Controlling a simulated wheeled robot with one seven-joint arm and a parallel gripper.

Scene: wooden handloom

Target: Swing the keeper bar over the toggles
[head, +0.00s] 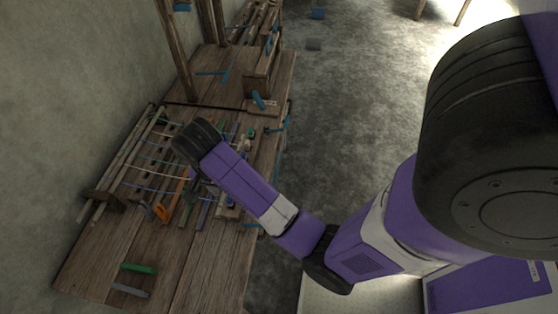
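The handloom lies on a wooden bench (105,262). Pale rods (128,150) run along its left side, with several thin coloured cords crossing to the right. An orange piece (162,212) and several narrow coloured pieces sit at the near side of the cords. I cannot tell which part is the keeper bar or which are the toggles; my arm covers part of this area. My wrist is over the middle of the loom. My gripper (195,185) is mostly hidden below it, so neither its fingers nor any contact can be made out.
A green piece (140,268) and a grey piece (130,291) lie on the bench's near end. Wooden posts (176,55) rise at the back. Blue handles (258,100) stand near the right edge. The floor (345,110) right of the bench is mostly clear.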

